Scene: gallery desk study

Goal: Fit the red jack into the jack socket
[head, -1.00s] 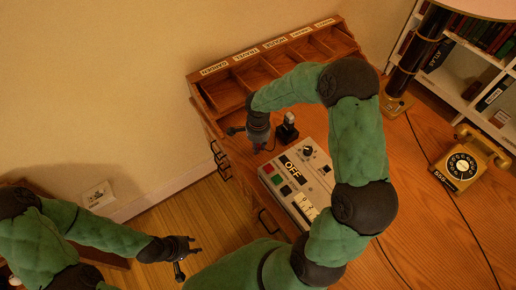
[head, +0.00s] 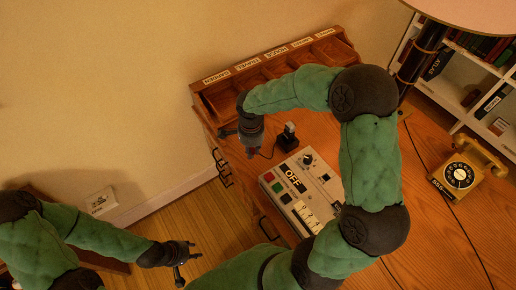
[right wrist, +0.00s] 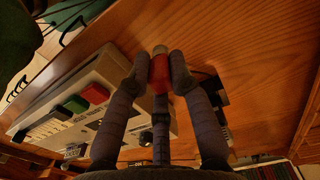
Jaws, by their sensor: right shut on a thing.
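The red jack (right wrist: 160,74) is gripped between the fingertips of my right gripper (right wrist: 162,68), its pale tip pointing away from the wrist. In the head view my right gripper (head: 251,149) hangs over the desk at the left of the grey console (head: 304,186), apart from it. The console lies on the desk with an OFF label, coloured buttons and a dark knob (head: 308,159). I cannot make out the jack socket in either view. My left gripper (head: 187,268) is open and empty, low at the left over the floor.
A wooden organizer with labelled compartments (head: 226,98) stands along the desk's back. A small black block (head: 287,138) with a cable sits behind the console. A yellow telephone (head: 460,175) stands on the right, by the lamp (head: 420,45). Bare desk (head: 425,240) lies right of my arm.

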